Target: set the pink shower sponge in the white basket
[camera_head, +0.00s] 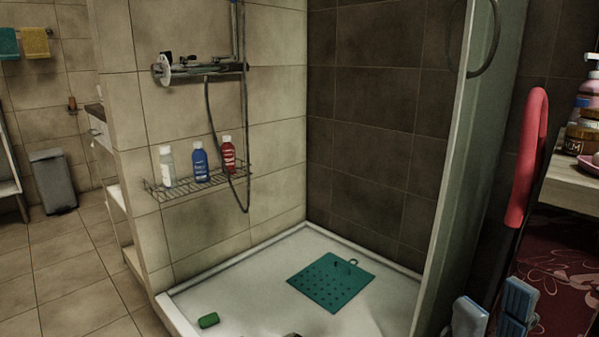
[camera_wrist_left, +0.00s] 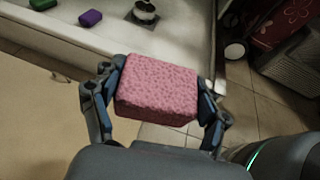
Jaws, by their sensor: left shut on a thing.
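The pink shower sponge (camera_wrist_left: 158,92) is a speckled pink block in the left wrist view. My left gripper (camera_wrist_left: 160,90) is shut on it, with one finger against each side. The sponge is held above the floor, near the edge of a white tray. In the head view neither the sponge nor my left gripper can be made out. My right gripper (camera_head: 495,303) shows at the bottom right of the head view, its two blue fingers apart and nothing between them. I cannot make out a white basket in either view.
The white shower tray (camera_head: 241,277) holds a teal mat (camera_head: 325,286) and a green block (camera_head: 208,320). A wire rack (camera_head: 181,189) on the wall holds bottles. A shower side panel (camera_head: 455,190) stands right. The wrist view shows a purple block (camera_wrist_left: 90,18) and a grey slatted container (camera_wrist_left: 298,62).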

